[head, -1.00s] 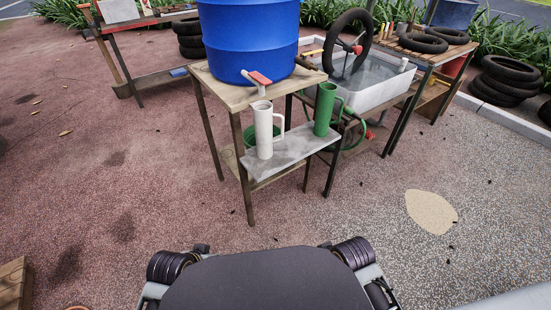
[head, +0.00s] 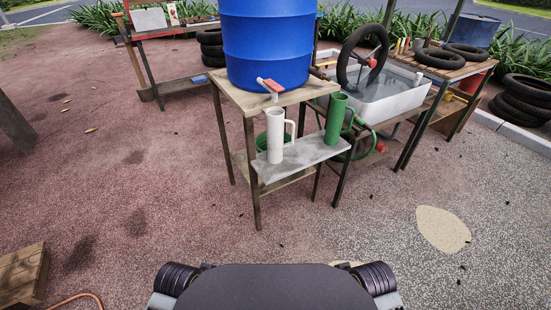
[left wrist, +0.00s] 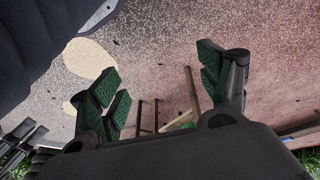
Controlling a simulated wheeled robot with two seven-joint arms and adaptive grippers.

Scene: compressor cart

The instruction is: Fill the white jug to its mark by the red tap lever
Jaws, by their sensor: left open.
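The white jug (head: 275,135) stands upright on a grey shelf (head: 300,160) at the front of a wooden stand. A tap with a red lever (head: 271,85) sticks out from the blue barrel (head: 265,45) just above the jug. The jug's mark and its fill level cannot be made out. A green jug (head: 336,118) stands to its right on the same shelf. My left gripper (left wrist: 165,88) is open and empty in the left wrist view, well away from the stand.
A white basin (head: 390,98) with water and a tyre (head: 364,55) stands behind right. A workbench (head: 455,65) with tyres lies beyond. A wooden crate (head: 22,275) and an orange hose (head: 78,298) lie at lower left. The ground before the stand is clear.

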